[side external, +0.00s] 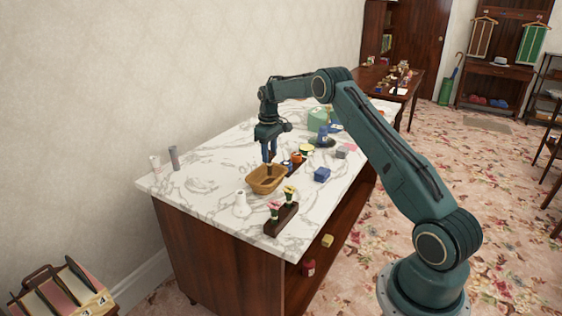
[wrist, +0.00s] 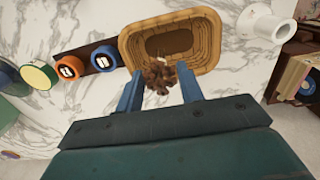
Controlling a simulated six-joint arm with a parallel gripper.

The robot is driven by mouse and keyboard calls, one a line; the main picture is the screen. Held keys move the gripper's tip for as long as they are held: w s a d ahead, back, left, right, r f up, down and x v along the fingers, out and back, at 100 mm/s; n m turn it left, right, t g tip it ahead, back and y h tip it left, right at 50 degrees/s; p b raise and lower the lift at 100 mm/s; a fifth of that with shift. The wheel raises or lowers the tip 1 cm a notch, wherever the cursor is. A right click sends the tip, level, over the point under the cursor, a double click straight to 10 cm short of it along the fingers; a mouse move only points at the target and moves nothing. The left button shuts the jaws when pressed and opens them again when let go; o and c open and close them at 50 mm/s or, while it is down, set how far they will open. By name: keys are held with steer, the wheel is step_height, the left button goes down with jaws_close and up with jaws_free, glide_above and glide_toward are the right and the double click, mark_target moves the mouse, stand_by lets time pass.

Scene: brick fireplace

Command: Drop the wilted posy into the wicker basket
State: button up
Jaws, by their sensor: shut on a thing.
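The wilted posy (wrist: 160,76), a brown, dried bunch, is between the two blue fingers of my gripper (wrist: 160,90). My gripper is shut on it. The tan wicker basket (wrist: 205,62) is open-topped with a dark inner bottom, and the posy overlaps its near rim in the wrist view. In the side view my gripper (side external: 269,158) points down just above the far part of the basket (side external: 258,188). The posy is too small to make out clearly there. I cannot tell its exact height over the rim.
A white vase (side external: 240,204) and a dark wooden stand (side external: 281,220) holding small flower bunches are in front of the basket. Orange (wrist: 68,68) and blue (wrist: 104,56) round items sit in a dark rack beside it. The left marble top is mostly clear.

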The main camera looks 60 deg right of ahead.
steer(key=o, duration=1)
step_height(320, 180, up, 14)
steer(key=shift+f, duration=0.1)
stand_by(0.4)
stand_by(0.4)
